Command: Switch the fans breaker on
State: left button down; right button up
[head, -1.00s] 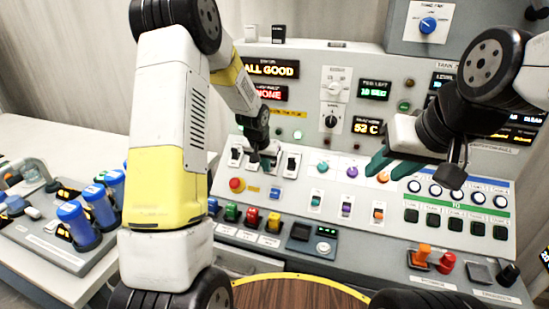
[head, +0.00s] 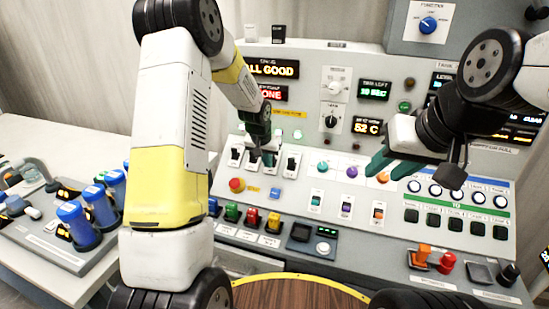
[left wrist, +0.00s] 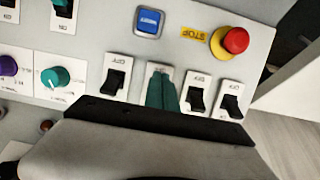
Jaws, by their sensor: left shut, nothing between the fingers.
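A row of black breaker switches on white plates (head: 291,164) sits on the sloped console; the left wrist view shows it upside down, with one switch (left wrist: 115,78) left of my fingers and two switches (left wrist: 197,93) (left wrist: 231,101) to the right. Their small labels read OFF at the edge towards the stop button; I cannot make out which is fans. My left gripper (head: 268,157) is shut and empty at the third switch from the left in the head view. Its green fingers (left wrist: 162,90) hide that switch's lever; contact is unclear. My right gripper (head: 398,166) is open and empty, above the console's right half.
A red stop button (head: 237,185) and a blue button (head: 275,192) sit just below the breakers. Coloured knobs (head: 352,171) and rocker switches (head: 347,209) lie to the right. Blue cylinders (head: 75,220) stand on the left table.

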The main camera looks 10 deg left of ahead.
pick_arm(q)
jog(key=shift+s+a+r, duration=0.1)
jog(key=shift+s+r, duration=0.2)
jog(key=shift+s, duration=0.3)
jog(key=shift+s+a+r, duration=0.15)
jog(key=shift+s+r, duration=0.15)
jog(key=shift+s, duration=0.3)
jog(key=shift+s+a+r, duration=0.1)
jog(key=shift+s+r, duration=0.2)
jog(key=shift+s, duration=0.3)
jog(key=shift+r, duration=0.1)
jog(key=v, duration=0.7)
jog(key=shift+w+r, duration=0.2)
jog(key=shift+w, duration=0.2)
jog(key=s+r, duration=0.4)
jog(key=s, duration=0.5)
jog(key=s+r+n+t+h, duration=0.1)
jog(key=s+r, duration=0.4)
jog(key=s, duration=0.5)
jog(key=s+r, duration=0.5)
jog(key=s, duration=0.5)
jog(key=shift+s+r+n+t, duration=0.2)
jog(key=shift+n+t, duration=0.1)
